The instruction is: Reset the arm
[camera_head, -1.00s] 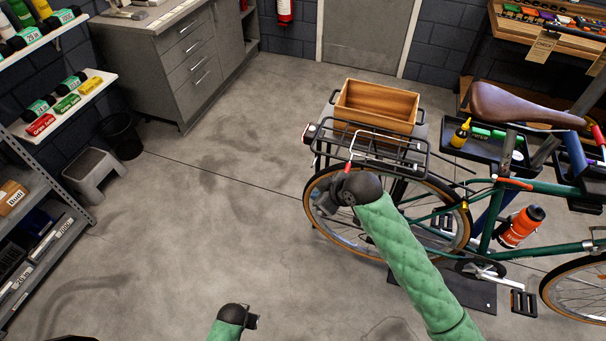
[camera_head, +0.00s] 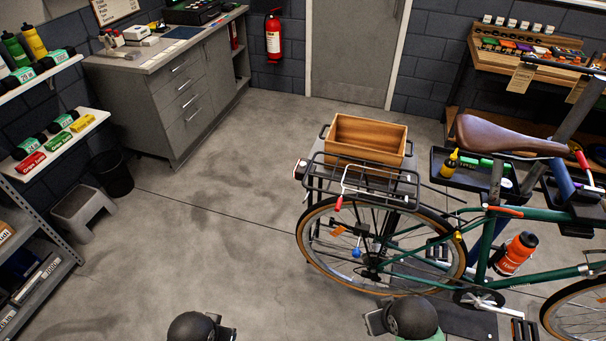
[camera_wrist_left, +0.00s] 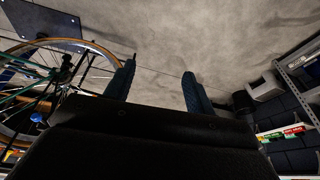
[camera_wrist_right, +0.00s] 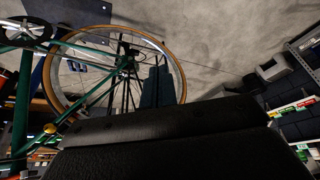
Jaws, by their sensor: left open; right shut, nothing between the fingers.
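My left gripper (camera_wrist_left: 158,88) is open and empty in the left wrist view, its two dark fingers apart over bare floor. My right gripper (camera_wrist_right: 156,88) is shut with nothing in it; its fingers lie together in the right wrist view, with the bike's wheel behind them. In the head view both dark wrists show at the bottom edge, the left one left of centre and the right one below the rear wheel (camera_head: 382,245). Both are apart from the bike (camera_head: 540,214). The fingertips are mostly hidden in the head view.
A tool tray (camera_head: 446,178) is under the saddle (camera_head: 505,135). Shelves (camera_head: 62,143), a stool (camera_head: 84,208) and a bin (camera_head: 113,178) stand left. The middle floor is clear.

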